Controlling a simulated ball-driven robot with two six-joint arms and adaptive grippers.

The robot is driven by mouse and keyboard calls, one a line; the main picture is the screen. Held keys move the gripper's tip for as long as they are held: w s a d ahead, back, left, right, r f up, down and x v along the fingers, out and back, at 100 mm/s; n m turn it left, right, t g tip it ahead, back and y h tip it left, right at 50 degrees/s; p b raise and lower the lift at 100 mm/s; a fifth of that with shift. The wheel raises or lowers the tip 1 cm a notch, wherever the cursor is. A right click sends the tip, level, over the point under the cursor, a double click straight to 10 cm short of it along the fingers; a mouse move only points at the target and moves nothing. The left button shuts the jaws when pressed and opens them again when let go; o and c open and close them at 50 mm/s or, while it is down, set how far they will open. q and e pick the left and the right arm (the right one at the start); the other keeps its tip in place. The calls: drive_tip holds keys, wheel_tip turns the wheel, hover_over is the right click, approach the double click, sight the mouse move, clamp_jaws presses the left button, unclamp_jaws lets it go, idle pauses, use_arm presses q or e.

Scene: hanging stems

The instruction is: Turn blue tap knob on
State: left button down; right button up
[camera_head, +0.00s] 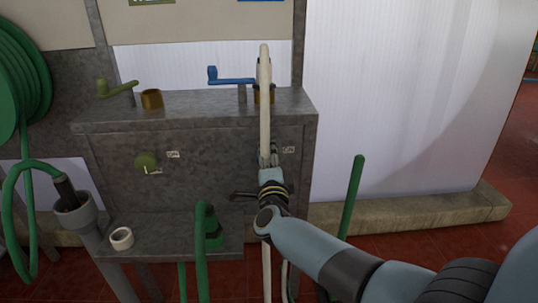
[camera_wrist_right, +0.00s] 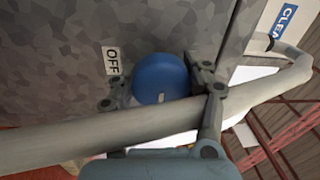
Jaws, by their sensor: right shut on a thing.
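The blue tap knob (camera_wrist_right: 160,78) is on the grey stone front in the right wrist view, beside an OFF label (camera_wrist_right: 112,60). A small pale mark shows at its lower edge. In the head view the knob is hidden behind my gripper and a pale stem. My right gripper (camera_head: 268,158) is at the stone front. In the right wrist view its fingers (camera_wrist_right: 154,88) are on both sides of the knob, shut on it. The pale stem (camera_wrist_right: 110,132) crosses in front of the left finger and behind the right finger's link. My left gripper is not in view.
The pale stem (camera_head: 264,90) hangs in front of the stone sink block (camera_head: 200,105). A blue lever (camera_head: 232,81) and an olive lever (camera_head: 115,89) stand on top.

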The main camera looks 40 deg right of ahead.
drive_tip(key=shift+a+f, duration=0.1)
drive_tip(key=shift+f, duration=0.1)
idle(0.4)
drive_tip(key=o, duration=1.2)
drive_tip(key=shift+r, duration=0.15)
drive_tip(key=shift+s, duration=0.1)
drive_tip(key=r+v, duration=0.1)
drive_tip(key=v, duration=1.1)
drive_tip(key=shift+f, duration=0.4)
